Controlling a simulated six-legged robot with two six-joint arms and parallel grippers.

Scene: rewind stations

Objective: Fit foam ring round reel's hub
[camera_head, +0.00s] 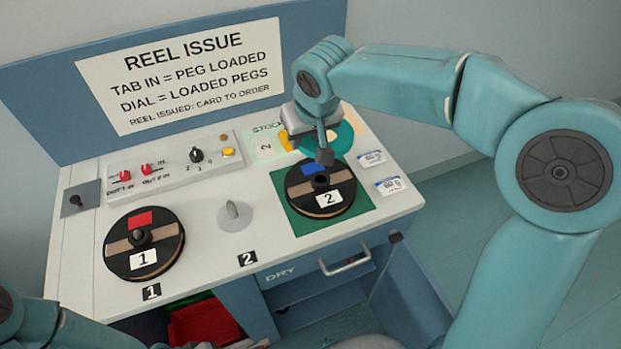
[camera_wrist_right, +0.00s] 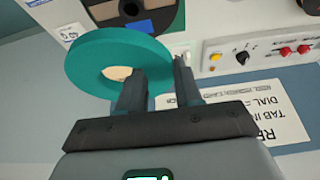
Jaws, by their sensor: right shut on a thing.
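The foam ring is a flat teal ring (camera_head: 345,138) at the back right of the station, partly hidden by my right gripper (camera_head: 323,152). In the right wrist view the ring (camera_wrist_right: 90,52) is large, with a pale patch showing through its hole. The right gripper (camera_wrist_right: 158,75) is shut on the ring's rim. I cannot tell whether the ring touches the surface below. The black reel marked 2 (camera_head: 343,205) lies just in front of it on a green mat (camera_head: 298,226), its dark hub in the middle. My left gripper is not in view; only its arm shows at bottom left.
A second black reel marked 1 (camera_head: 168,258) sits at the front left. A bare grey spindle (camera_head: 234,214) stands between the reels. A switch panel (camera_head: 172,170) and a sign board (camera_head: 185,75) are behind. Two small cards (camera_head: 390,185) lie right of reel 2.

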